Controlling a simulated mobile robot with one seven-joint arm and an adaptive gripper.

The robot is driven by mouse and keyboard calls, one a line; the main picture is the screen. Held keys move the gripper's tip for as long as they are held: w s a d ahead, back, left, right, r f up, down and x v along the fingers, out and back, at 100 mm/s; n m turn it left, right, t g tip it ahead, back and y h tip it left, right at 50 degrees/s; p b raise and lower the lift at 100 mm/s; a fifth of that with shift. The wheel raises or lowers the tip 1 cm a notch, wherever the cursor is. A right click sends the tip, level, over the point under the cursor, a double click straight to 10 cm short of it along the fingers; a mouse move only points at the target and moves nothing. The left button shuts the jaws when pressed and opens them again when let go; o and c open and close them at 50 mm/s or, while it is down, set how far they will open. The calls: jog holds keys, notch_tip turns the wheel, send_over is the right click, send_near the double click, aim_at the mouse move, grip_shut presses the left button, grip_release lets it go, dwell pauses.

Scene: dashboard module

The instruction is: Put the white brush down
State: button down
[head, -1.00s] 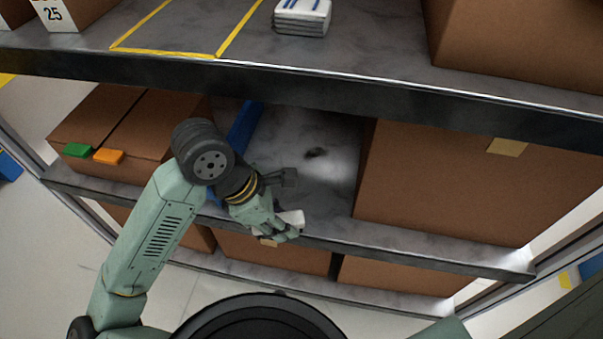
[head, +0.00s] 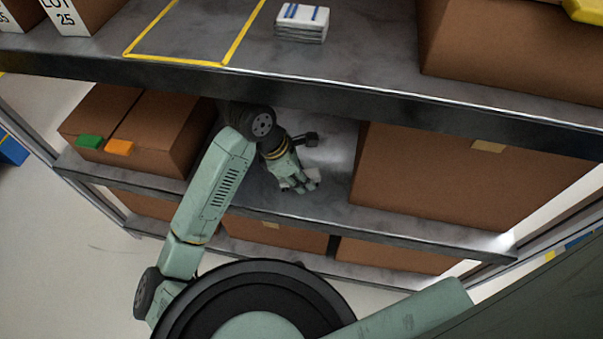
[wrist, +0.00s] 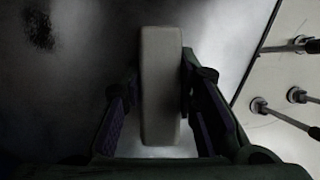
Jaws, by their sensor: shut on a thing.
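The white brush (wrist: 161,85) shows in the wrist view as a pale, long block between the two fingers of my gripper (wrist: 160,95). My gripper is shut on it. In the head view my gripper (head: 300,183) is over the middle shelf (head: 270,196), in the gap between the cardboard boxes, and only a small pale part of the brush (head: 312,175) shows beside the fingers. I cannot tell whether the brush touches the shelf surface. Bristles are not visible.
A large cardboard box (head: 450,180) stands right of the gap, and boxes with green and orange tags (head: 165,125) stand left. The upper shelf's dark edge (head: 300,97) runs above my arm. On the upper shelf are a white stack (head: 301,22) and a yellow taped outline (head: 175,62).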

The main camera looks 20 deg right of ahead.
jog(key=shift+f+b, duration=0.6)
jog(key=shift+b, duration=0.45)
jog(key=c, duration=1.7)
grip_release()
jog(key=shift+s, duration=0.1)
jog(key=o, duration=0.4)
jog(key=shift+f, duration=0.1)
jog(key=shift+a, duration=0.1)
jog(key=shift+r+p, duration=0.85)
jog(key=shift+p, duration=0.4)
jog(key=b+v, duration=0.1)
jog(key=v, duration=0.6)
